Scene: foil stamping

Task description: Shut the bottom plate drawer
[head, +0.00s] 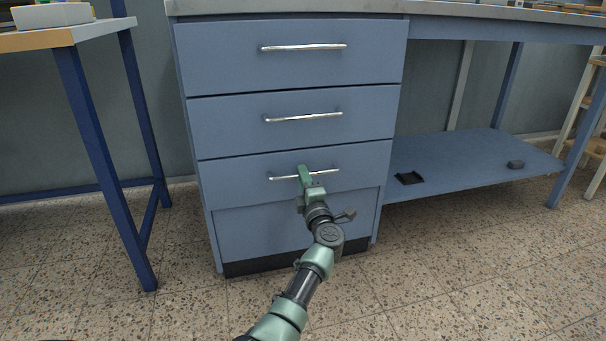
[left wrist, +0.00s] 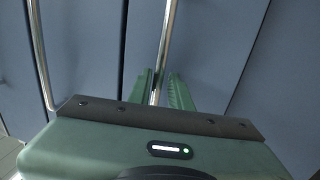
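The blue bottom plate drawer (head: 235,184) is the lowest of three drawers in the cabinet. Its front looks about flush with the drawers above; a small gap cannot be ruled out. My left gripper (head: 305,177) is at its silver handle (head: 336,171). In the left wrist view the handle bar (left wrist: 166,40) runs between the two green fingers of my left gripper (left wrist: 160,90). A gap shows beside the bar, so the fingers look open around it. My right gripper is not in view.
The middle drawer (head: 230,126) and top drawer (head: 225,58) look closed. A blue-legged table (head: 95,140) stands at left. A low blue shelf (head: 465,160) with small dark objects lies at right. The speckled floor (head: 440,270) in front is clear.

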